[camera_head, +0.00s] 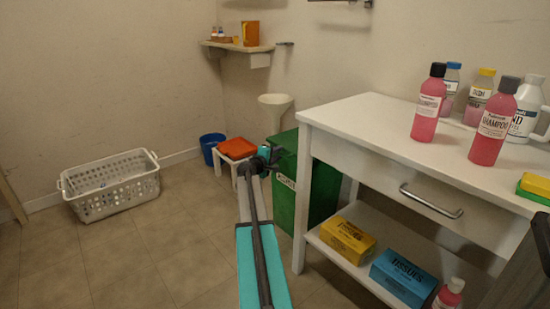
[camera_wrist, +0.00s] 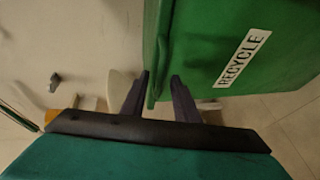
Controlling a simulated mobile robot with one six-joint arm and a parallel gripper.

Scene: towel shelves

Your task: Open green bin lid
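The green bin (camera_head: 318,190) stands on the floor at the left end of the white table, which hides part of it. Its green lid (camera_head: 287,142) looks shut. My gripper (camera_head: 266,157) is at the top left edge of the bin. In the wrist view, the bin's green face (camera_wrist: 210,40) carries a white RECYCLE label. There my gripper (camera_wrist: 160,88) has its two dark fingers apart, with a narrow green edge of the bin or lid showing in the gap. I cannot tell whether a finger touches it.
The white table (camera_head: 365,108) with several bottles is close on the right. A white laundry basket (camera_head: 112,186) is farther left; the floor between is clear.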

